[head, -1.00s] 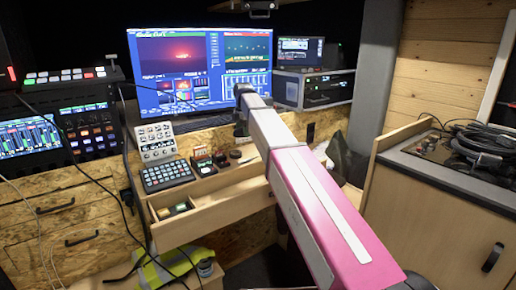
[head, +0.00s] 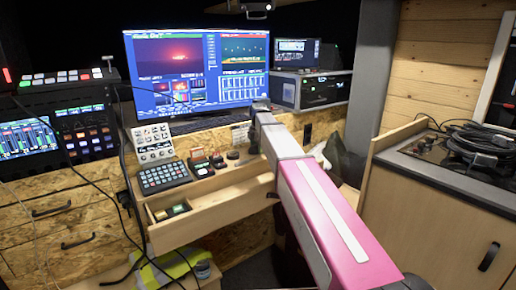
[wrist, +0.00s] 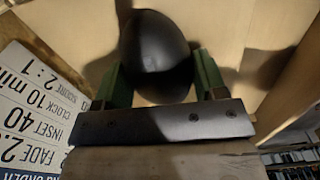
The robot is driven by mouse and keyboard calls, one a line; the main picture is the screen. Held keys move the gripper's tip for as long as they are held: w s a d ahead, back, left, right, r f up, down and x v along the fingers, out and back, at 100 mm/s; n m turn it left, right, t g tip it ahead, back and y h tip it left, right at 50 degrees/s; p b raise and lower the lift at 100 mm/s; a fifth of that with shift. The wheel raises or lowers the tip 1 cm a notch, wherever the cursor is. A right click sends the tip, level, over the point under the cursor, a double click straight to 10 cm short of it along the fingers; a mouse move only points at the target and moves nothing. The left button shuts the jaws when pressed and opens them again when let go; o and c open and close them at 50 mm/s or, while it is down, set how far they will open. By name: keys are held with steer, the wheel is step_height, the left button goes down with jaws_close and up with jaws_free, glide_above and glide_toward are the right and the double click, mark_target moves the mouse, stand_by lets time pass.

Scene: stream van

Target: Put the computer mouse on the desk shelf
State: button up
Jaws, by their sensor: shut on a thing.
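A black, rounded computer mouse (wrist: 153,32) sits between the green fingers of my gripper (wrist: 158,76) in the wrist view. The gripper is shut on it, and pale wood lies behind it. In the head view the end of my arm reaches to the lower right corner of the big monitor (head: 197,68); the mouse and fingers cannot be made out there. The wooden desk (head: 228,178) runs below the monitor. I cannot tell for sure which surface is the desk shelf, or whether the mouse touches any wood.
A keypad (head: 163,177) and small devices stand on the desk left of my arm. An open drawer (head: 205,222) sticks out below. A rack unit (head: 322,90) stands right of the monitor. Coiled black cables (head: 480,145) lie on the right counter. A printed card (wrist: 35,105) is close to my gripper.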

steer(key=o, duration=0.9)
steer(key=shift+f, duration=0.1)
steer(key=shift+o, duration=0.2)
step_height(320, 180, up, 12)
